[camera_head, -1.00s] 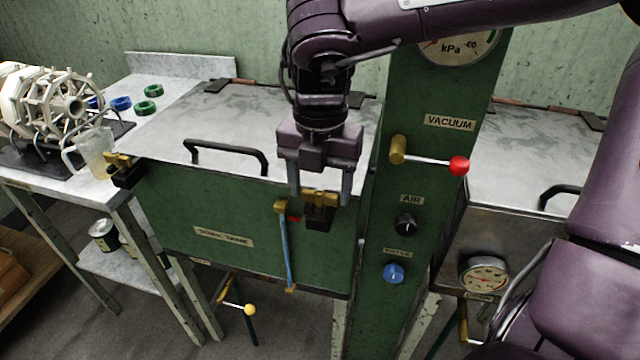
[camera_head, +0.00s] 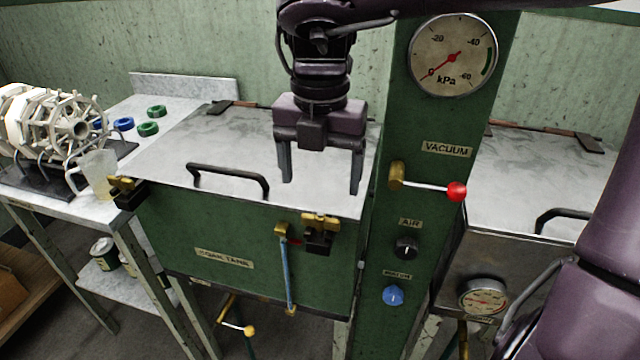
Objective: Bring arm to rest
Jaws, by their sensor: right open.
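My right gripper (camera_head: 320,180) hangs pointing down over the right part of the closed grey lid (camera_head: 225,150) of the green soak tank (camera_head: 190,235). Its two fingers are spread apart with nothing between them. The fingertips are above and behind the brass latch (camera_head: 320,228) on the tank's front edge and apart from it. My left gripper is not in view.
The green control panel (camera_head: 425,225) stands close right of the gripper, with a vacuum gauge (camera_head: 453,55) and a red-knobbed lever (camera_head: 456,191). A black lid handle (camera_head: 228,177) is to the left. A side table holds a glass jug (camera_head: 98,173) and a white reel (camera_head: 50,122).

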